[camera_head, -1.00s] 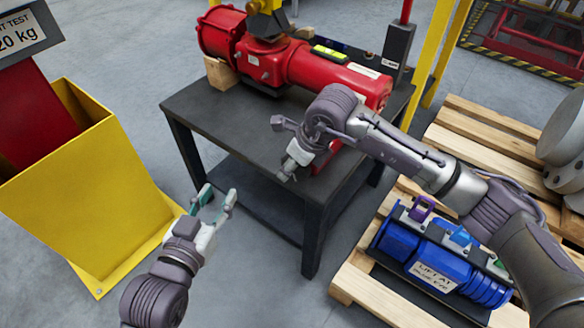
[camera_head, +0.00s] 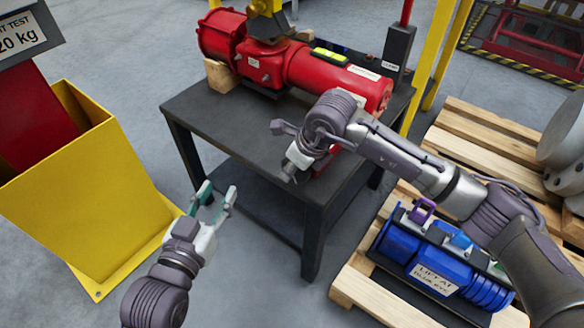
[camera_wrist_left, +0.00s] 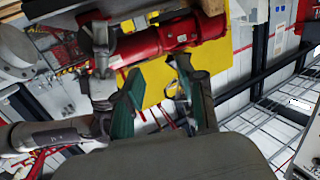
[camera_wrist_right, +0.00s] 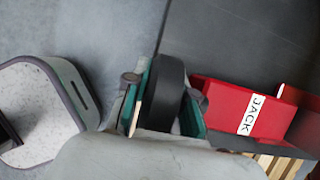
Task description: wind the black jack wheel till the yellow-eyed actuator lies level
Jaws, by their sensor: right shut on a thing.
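The red actuator (camera_head: 300,66) lies on the dark table, with a yellow piece (camera_head: 266,24) on top towards its left end and a small yellow-green level (camera_head: 330,55) on its body. I cannot tell whether it is level. My right gripper (camera_head: 292,172) is at the table's front edge, below the actuator's right end. The right wrist view shows its fingers shut on the black jack wheel (camera_wrist_right: 162,92), beside the red jack (camera_wrist_right: 232,108) labelled JACK. In the head view my right arm hides the wheel. My left gripper (camera_head: 214,197) is open and empty, left of the table.
A wooden block (camera_head: 219,76) sits under the actuator's left part. A yellow bin (camera_head: 85,200) stands at left. A blue actuator (camera_head: 410,250) lies on a pallet (camera_head: 350,284) at lower right. A dark post (camera_head: 398,48) stands behind the actuator's right end. The table's front left is clear.

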